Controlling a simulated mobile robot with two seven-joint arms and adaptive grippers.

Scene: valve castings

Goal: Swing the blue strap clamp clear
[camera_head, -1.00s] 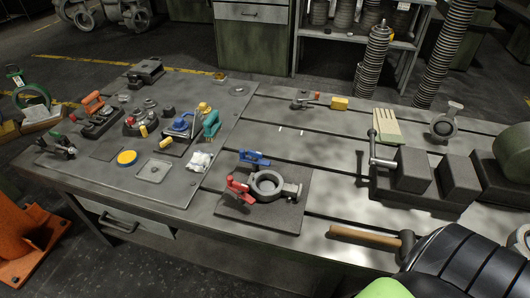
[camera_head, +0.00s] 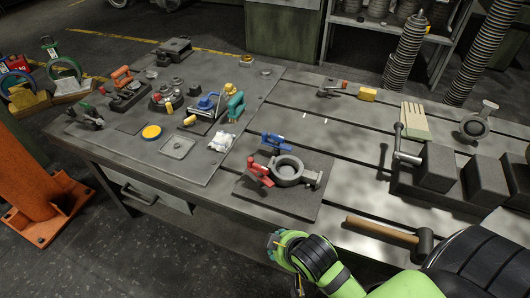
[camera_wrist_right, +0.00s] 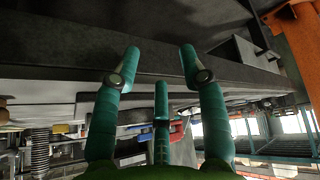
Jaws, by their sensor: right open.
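The blue strap clamp (camera_head: 277,141) lies on the dark square plate (camera_head: 300,205) in the middle of the table, along its far side. A red clamp (camera_head: 259,174) is on the near left of the same plate. Between and right of them is a grey ring-shaped valve casting (camera_head: 289,172). My right arm comes in at the bottom of the head view, in front of the table edge and nearer than the plate. My right gripper (camera_wrist_right: 159,65) shows green fingers spread apart and empty in the right wrist view, near a dark table edge. My left gripper is not in view.
A wooden-handled hammer (camera_head: 385,231) lies right of the plate near the front edge. Dark blocks (camera_head: 438,165) stand at the right. A tool board (camera_head: 205,175) with several coloured clamps fills the left.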

